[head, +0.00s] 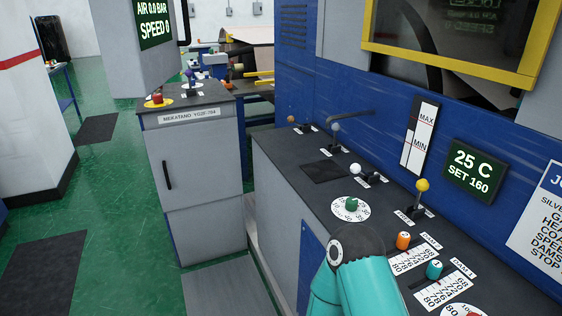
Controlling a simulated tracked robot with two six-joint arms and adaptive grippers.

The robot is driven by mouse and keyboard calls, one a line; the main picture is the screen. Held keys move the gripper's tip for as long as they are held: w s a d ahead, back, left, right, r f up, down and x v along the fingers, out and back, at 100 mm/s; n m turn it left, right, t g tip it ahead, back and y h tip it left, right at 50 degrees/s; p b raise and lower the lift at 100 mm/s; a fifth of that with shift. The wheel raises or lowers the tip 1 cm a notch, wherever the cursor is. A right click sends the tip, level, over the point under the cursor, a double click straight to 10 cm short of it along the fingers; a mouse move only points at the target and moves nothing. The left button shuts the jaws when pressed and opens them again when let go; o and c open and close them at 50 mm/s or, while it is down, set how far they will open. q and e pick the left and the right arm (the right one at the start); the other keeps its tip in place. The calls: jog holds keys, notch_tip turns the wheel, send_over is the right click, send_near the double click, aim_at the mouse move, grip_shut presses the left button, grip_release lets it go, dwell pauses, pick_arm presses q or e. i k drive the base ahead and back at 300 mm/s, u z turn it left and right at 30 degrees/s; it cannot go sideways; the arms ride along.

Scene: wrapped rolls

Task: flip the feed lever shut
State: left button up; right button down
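Several ball-topped levers stand in a row on the dark top of the blue machine's console in the head view. One has a yellow ball (422,185) and stands upright at the right. A teal link of my arm rises at the bottom middle and hides part of the console's front. Neither gripper shows.
A green dial (352,204), an orange knob (403,240) and a teal knob (434,269) sit on the console (302,204). A grey cabinet (194,165) with a red button (157,97) stands left. Green floor is free farther left.

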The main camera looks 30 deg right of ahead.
aim_at(356, 167)
jog(key=u, duration=0.05)
jog(key=i, duration=1.35)
jog(key=z, duration=0.65)
jog(key=i, duration=0.55)
jog(key=z, duration=0.45)
jog(key=k, duration=0.9)
jog(key=z, duration=0.2)
jog(key=i, duration=0.95)
jog(key=u, duration=0.2)
